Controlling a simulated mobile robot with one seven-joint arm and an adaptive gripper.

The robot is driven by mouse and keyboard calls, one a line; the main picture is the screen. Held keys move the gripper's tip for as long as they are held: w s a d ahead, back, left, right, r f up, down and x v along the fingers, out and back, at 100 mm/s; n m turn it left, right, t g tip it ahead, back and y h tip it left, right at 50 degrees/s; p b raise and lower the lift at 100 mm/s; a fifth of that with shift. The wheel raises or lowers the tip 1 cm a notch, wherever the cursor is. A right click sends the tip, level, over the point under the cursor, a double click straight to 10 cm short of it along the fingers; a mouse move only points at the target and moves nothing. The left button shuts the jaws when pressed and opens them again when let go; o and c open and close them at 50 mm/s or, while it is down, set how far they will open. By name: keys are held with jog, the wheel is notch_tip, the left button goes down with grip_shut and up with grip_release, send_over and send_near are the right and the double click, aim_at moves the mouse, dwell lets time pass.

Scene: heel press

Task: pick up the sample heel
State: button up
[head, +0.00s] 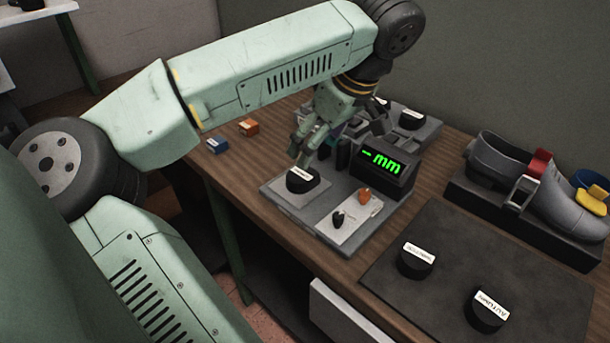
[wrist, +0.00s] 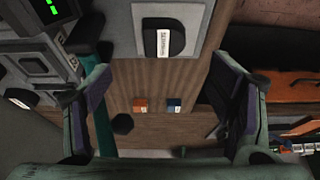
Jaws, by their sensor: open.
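The sample heel (head: 302,180) is a black block with a white label, its print too small to read surely. It sits on a grey plate of the measuring device (head: 322,226). In the wrist view the heel (wrist: 163,42) lies at the top, label facing me, beyond the fingertips. My gripper (head: 311,150) hangs just above the heel in the head view, partly hiding it. In the wrist view my gripper (wrist: 160,95) has its fingers wide apart with nothing between them.
A display (head: 384,163) reading "– mm" stands right of the heel. Two labelled black heels, one (head: 416,261) and another (head: 487,311), rest on a dark mat (head: 445,225). Small blue (head: 217,145) and orange (head: 248,127) boxes lie left.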

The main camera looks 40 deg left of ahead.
aim_at(301, 174)
jog(key=b+x, duration=0.2)
jog(key=x, duration=0.2)
jog(key=shift+d+f, duration=0.1)
jog(key=shift+f, duration=0.15)
jog(key=b+x, duration=0.2)
jog(key=x, duration=0.3)
jog(key=shift+s+f+b, duration=0.1)
jog(key=shift+s+b, duration=0.25)
jog(key=shift+b, duration=0.05)
jog(key=shift+c, duration=0.3)
jog(key=c, duration=1.3)
